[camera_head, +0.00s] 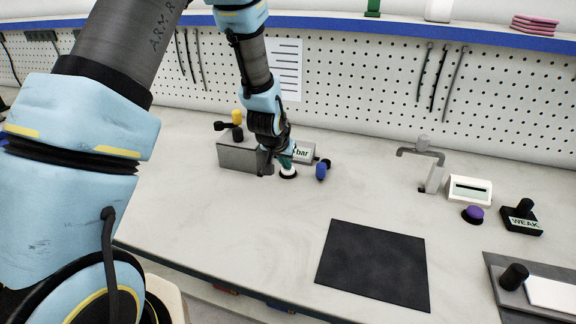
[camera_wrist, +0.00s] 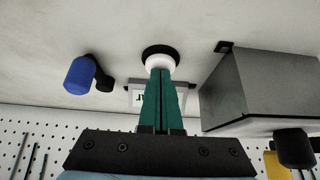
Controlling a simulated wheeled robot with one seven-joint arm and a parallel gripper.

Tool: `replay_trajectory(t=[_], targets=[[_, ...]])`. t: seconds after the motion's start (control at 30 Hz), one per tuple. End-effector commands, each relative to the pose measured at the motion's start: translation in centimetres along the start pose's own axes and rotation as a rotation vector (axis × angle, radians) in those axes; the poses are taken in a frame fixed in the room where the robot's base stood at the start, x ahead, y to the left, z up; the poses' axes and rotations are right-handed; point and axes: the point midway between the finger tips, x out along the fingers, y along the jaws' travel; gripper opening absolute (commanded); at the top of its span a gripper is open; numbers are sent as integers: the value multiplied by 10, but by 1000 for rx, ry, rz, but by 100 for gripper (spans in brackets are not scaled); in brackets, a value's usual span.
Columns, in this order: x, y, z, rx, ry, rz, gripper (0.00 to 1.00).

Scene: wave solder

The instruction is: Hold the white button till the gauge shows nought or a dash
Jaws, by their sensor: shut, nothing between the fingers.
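The white button (camera_head: 288,173) sits in a black round base on the bench. It also shows in the wrist view (camera_wrist: 160,61), right at the tips of my gripper. My gripper (camera_head: 284,160) points down at it with its green fingers shut together, and they hold nothing. In the wrist view the fingertips (camera_wrist: 161,72) overlap the button's edge; I cannot tell how far it is pressed. The gauge (camera_head: 303,153), a grey box with a white face, stands just behind the button. Only "bar" reads on it; the arm hides the rest, so its value cannot be read.
A grey box (camera_head: 238,157) with a yellow-and-black valve stands left of the button, and a blue knob (camera_head: 321,171) right of it. A black mat (camera_head: 374,265) lies in front. A purple button (camera_head: 473,213) and a display (camera_head: 470,190) are far right.

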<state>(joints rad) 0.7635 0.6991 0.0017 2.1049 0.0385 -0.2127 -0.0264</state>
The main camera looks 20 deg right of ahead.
Motion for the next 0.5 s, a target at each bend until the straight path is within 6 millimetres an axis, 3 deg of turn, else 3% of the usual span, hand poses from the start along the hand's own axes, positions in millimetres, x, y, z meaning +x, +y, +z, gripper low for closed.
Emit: replay_trajectory(t=[0.5], targets=[[-9,0,-5,0,-1,0,0]])
